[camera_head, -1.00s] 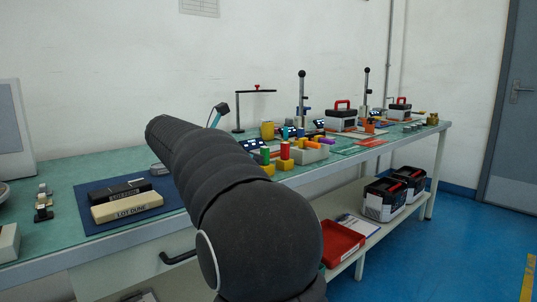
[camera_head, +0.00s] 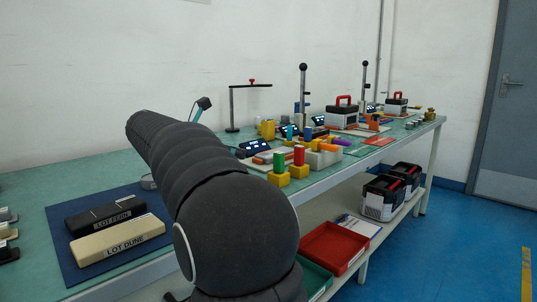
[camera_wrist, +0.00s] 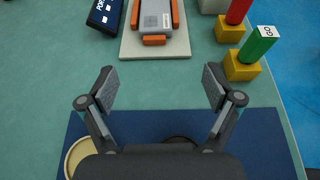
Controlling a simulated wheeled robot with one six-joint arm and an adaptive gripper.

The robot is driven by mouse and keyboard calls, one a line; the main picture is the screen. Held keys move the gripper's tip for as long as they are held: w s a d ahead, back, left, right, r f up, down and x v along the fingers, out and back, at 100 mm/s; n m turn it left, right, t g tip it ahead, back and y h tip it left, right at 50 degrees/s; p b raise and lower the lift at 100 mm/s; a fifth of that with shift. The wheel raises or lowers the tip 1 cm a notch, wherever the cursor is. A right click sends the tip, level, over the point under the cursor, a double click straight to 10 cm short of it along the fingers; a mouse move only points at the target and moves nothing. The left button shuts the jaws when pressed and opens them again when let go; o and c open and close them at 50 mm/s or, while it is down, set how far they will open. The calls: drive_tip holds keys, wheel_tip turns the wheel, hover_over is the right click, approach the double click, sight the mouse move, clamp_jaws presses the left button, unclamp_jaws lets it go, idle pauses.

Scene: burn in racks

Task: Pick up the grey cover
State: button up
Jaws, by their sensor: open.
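A grey block-like piece (camera_wrist: 157,12), which may be the grey cover, sits between orange holders on a pale plate (camera_wrist: 131,45) at the top of the wrist view. Its top end is cut off by the frame edge. In the head view a small orange and grey assembly (camera_head: 265,157) lies on the bench beyond my arm, too small to tell its parts. My gripper (camera_wrist: 160,88) is open with nothing between its fingers. In the wrist picture it is below the plate, over the bench near a blue mat (camera_wrist: 270,140).
Right of the plate stand yellow blocks (camera_wrist: 242,66) with a green cylinder (camera_wrist: 259,43) and a red one (camera_wrist: 238,11). A dark display (camera_wrist: 104,14) is at left. In the head view, LOT FERN (camera_head: 105,212) and LOT DUNE (camera_head: 122,239) boxes lie on the mat.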

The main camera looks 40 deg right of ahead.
approach(260, 157)
drive_tip(key=x, duration=0.3)
drive_tip(key=shift+s+f+b, duration=0.2)
drive_tip(key=shift+s+b, duration=0.1)
drive_tip(key=shift+b, duration=0.1)
drive_tip(key=shift+w+b+x, duration=0.1)
drive_tip(key=shift+b+x, duration=0.1)
drive_tip(key=shift+x, duration=1.35)
drive_tip(key=shift+w+b+x, duration=0.15)
drive_tip(key=shift+b+x, duration=0.05)
drive_tip(key=shift+x, duration=1.35)
drive_tip(key=shift+r, duration=0.25)
drive_tip(key=c, duration=1.4)
